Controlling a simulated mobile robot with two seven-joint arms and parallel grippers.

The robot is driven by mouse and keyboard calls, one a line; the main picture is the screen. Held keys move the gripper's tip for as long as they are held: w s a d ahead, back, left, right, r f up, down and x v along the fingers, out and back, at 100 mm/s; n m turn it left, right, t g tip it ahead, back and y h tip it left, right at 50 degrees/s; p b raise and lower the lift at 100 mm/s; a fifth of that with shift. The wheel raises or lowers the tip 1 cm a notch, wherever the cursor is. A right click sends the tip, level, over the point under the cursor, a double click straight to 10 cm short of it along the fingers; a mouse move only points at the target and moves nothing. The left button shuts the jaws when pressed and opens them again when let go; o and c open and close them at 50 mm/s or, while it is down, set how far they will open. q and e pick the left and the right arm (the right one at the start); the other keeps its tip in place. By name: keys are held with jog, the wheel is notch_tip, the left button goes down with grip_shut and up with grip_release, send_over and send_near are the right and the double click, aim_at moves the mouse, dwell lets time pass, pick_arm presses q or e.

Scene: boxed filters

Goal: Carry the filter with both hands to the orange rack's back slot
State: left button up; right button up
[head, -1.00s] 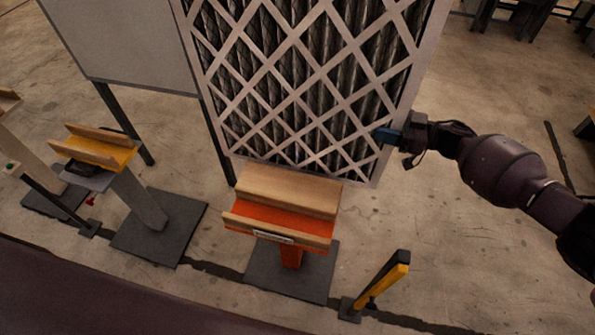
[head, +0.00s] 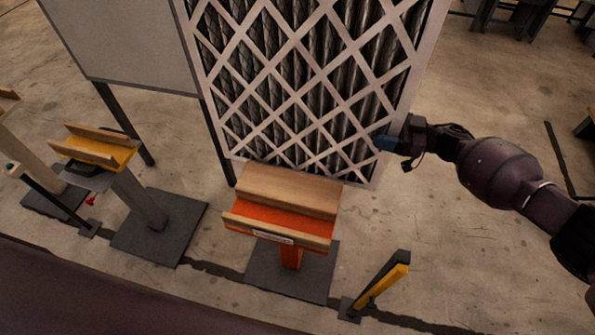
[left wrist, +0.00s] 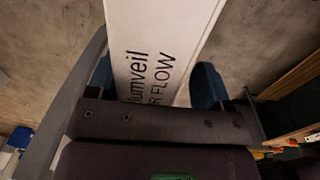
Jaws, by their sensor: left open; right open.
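The filter (head: 300,90), a large panel with a pale lattice frame over dark pleats, stands nearly upright just behind the front of the orange rack (head: 275,220). The rack's wooden lip hides part of its bottom edge, so I cannot tell whether it rests in the back slot. My right gripper (head: 385,143) is open at the filter's lower right edge. My left gripper is hidden in the head view. In the left wrist view my left gripper (left wrist: 155,80) is open, its blue fingers on either side of the filter's white printed edge (left wrist: 160,45).
A yellow rack (head: 95,150) on a grey post stands to the left. A grey board (head: 125,45) on dark legs is behind it. A yellow and black post (head: 380,285) stands right of the orange rack's base plate.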

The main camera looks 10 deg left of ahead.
pick_arm(q)
jog(key=r, duration=1.1)
jog(key=shift+s+r, duration=0.1)
jog(key=shift+s, duration=0.1)
jog(key=shift+r, duration=0.1)
pick_arm(e)
jog(key=shift+d, duration=0.45)
jog(key=d, duration=1.1)
jog(key=shift+s, duration=0.25)
